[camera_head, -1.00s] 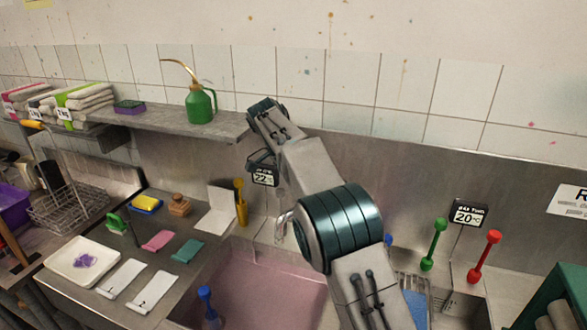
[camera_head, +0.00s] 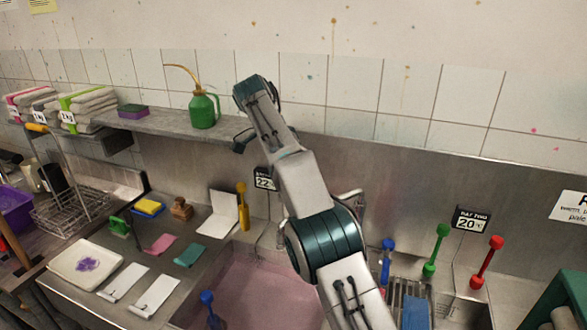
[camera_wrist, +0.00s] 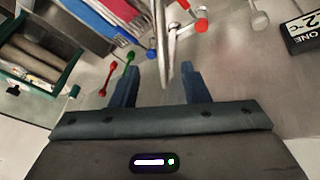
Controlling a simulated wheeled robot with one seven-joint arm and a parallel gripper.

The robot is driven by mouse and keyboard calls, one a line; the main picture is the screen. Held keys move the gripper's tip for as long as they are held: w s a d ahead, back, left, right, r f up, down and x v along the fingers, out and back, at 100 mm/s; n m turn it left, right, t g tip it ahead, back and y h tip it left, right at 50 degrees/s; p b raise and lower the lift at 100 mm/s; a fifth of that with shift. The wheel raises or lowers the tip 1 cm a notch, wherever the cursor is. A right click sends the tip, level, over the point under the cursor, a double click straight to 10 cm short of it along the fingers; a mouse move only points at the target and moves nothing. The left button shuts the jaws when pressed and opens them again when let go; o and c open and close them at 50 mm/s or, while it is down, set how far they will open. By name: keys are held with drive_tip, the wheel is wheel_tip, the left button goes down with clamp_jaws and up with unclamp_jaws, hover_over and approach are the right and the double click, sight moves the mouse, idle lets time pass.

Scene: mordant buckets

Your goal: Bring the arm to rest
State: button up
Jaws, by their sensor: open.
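My gripper shows in the wrist view (camera_wrist: 157,88), its two dark blue fingers spread apart with nothing held between them. Behind the fingers a metal tap (camera_wrist: 160,45) shows, apart from them as far as I can tell. In the head view my arm rises over the sink and bends up and left toward the wall shelf. The gripper's fingers are not clear in the head view.
The pink-filled sink (camera_head: 262,290) lies below my arm. A shelf (camera_head: 165,122) holds a green oil can (camera_head: 203,108) left of the arm. A 22-degree display (camera_head: 265,179) and a 20-degree display (camera_head: 471,220) stand behind. Red (camera_head: 487,262) and green (camera_head: 436,250) dumbbell-shaped tools stand right.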

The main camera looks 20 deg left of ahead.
drive_tip(key=d+r+n+y+b, duration=0.1)
drive_tip(key=d+r+n+b, duration=0.15)
drive_tip(key=d, duration=0.95)
drive_tip(key=s+d+n+y, duration=0.2)
drive_tip(key=s+d, duration=0.5)
drive_tip(key=d, duration=0.4)
drive_tip(key=s+d+f+n+b, duration=0.1)
drive_tip(key=s+d+f, duration=0.2)
drive_tip(key=s+f, duration=0.2)
drive_tip(key=s+d+f+n+t+y+b, duration=0.1)
drive_tip(key=s+d+f, duration=0.3)
drive_tip(key=s, duration=0.7)
drive_tip(key=s+d+f+n+t+b, duration=0.1)
drive_tip(key=s+d+f+b, duration=0.1)
drive_tip(key=s+d+f, duration=0.2)
drive_tip(key=s+f, duration=0.3)
drive_tip(key=s, duration=0.1)
drive_tip(key=shift+y, duration=0.3)
drive_tip(key=shift+s+n, duration=0.1)
drive_tip(key=shift+n, duration=0.15)
